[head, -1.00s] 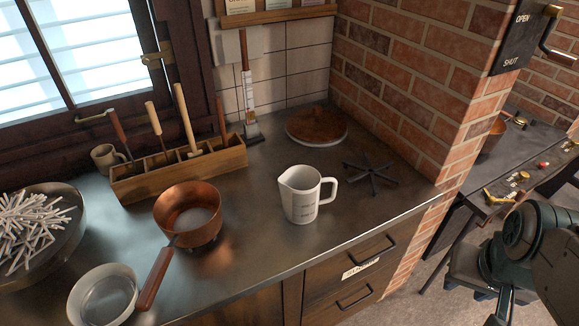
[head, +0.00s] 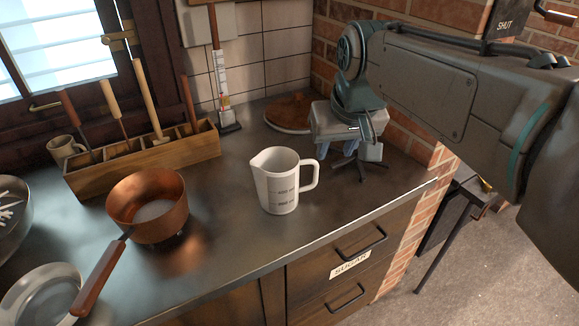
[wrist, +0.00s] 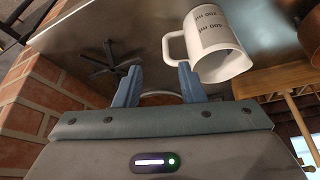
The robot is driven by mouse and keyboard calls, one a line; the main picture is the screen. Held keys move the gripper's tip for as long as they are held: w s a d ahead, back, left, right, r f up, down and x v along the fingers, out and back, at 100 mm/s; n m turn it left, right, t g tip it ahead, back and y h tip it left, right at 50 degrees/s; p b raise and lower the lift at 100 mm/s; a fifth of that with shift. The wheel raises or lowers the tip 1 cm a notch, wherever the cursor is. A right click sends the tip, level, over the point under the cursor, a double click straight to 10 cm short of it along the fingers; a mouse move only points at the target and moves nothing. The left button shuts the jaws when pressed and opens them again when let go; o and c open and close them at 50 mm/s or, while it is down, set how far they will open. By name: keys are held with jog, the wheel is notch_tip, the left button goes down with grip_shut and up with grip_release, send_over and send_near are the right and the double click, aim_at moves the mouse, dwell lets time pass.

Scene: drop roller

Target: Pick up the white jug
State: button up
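The white jug (head: 279,182) stands upright on the metal counter, with its handle to the right and grey measuring marks on its side. My gripper (head: 364,158) is to the right of the jug, above the counter and apart from the handle in the head view. In the wrist view, the jug (wrist: 216,45) shows upside down at the upper right. The two blue fingers of my gripper (wrist: 158,82) are spread with nothing between them. The jug's handle (wrist: 174,47) is close beyond the right finger; I cannot tell the exact gap.
A copper pan (head: 148,205) stands left of the jug, its handle over the front. A wooden tool box (head: 145,160) is behind it. A dark trivet (head: 346,172) lies under my gripper, and a round wooden lid (head: 290,112) is behind. A brick wall (head: 405,130) bounds the right.

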jog(key=b, duration=0.1)
send_over(317, 175)
jog(key=s+d, duration=0.1)
jog(key=s, duration=0.2)
notch_tip(317, 175, down, 8)
jog(key=shift+w+a+r+b+x, duration=0.1)
jog(key=shift+w+x, duration=0.05)
jog(key=shift+x, duration=0.65)
jog(key=shift+w+a+r+b+x, duration=0.1)
jog(key=shift+w+x, duration=0.05)
jog(key=shift+x, duration=0.65)
jog(key=shift+w+a+b+x, duration=0.1)
jog(key=shift+w+x, duration=0.1)
jog(key=shift+x, duration=0.65)
grip_shut()
